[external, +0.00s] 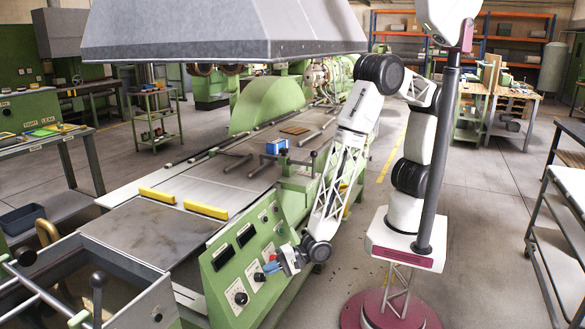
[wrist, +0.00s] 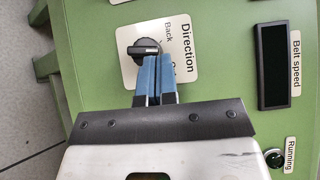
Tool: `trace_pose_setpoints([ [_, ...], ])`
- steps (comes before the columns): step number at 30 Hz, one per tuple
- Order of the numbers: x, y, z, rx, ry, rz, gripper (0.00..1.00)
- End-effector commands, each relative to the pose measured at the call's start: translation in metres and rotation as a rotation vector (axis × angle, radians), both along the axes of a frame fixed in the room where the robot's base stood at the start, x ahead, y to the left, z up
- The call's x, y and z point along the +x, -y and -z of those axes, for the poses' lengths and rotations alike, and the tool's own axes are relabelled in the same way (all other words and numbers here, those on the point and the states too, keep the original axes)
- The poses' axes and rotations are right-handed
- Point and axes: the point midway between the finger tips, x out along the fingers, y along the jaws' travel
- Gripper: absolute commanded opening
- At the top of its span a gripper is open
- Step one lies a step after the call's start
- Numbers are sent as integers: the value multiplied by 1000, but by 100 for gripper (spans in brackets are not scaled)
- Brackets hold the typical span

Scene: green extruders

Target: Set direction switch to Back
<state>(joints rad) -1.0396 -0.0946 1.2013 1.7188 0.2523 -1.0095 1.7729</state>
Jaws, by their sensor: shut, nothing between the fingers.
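The direction switch (wrist: 144,49) is a black round knob with a pale-edged bar lying level across the wrist picture. It sits on a white plate (wrist: 188,68) marked "Direction" and "Back"; a further label is partly hidden by my fingers. My gripper (wrist: 157,60) has its blue fingers together, with nothing seen between them. The fingertips are right at the knob's lower edge in the picture; I cannot tell whether they touch it. In the external view my gripper (external: 272,267) is low in front of the green control panel (external: 222,284).
A "Belt speed" display (wrist: 273,65) and a "Running" button (wrist: 275,158) lie to the right in the wrist view. Another knob (wrist: 120,1) is at the top edge. On the machine are yellow bars (external: 205,210) and a blue box (external: 277,146).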

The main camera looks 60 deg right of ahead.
Motion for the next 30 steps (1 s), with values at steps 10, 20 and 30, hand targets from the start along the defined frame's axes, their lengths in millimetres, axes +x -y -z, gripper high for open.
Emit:
trace_pose_setpoints([
  [10, 3, -5, -8, -233, -1, -92, 0],
  [20, 5, -11, -13, -444, 0, -176, 0],
  [30, 6, -14, -14, -570, 0, -226, 0],
])
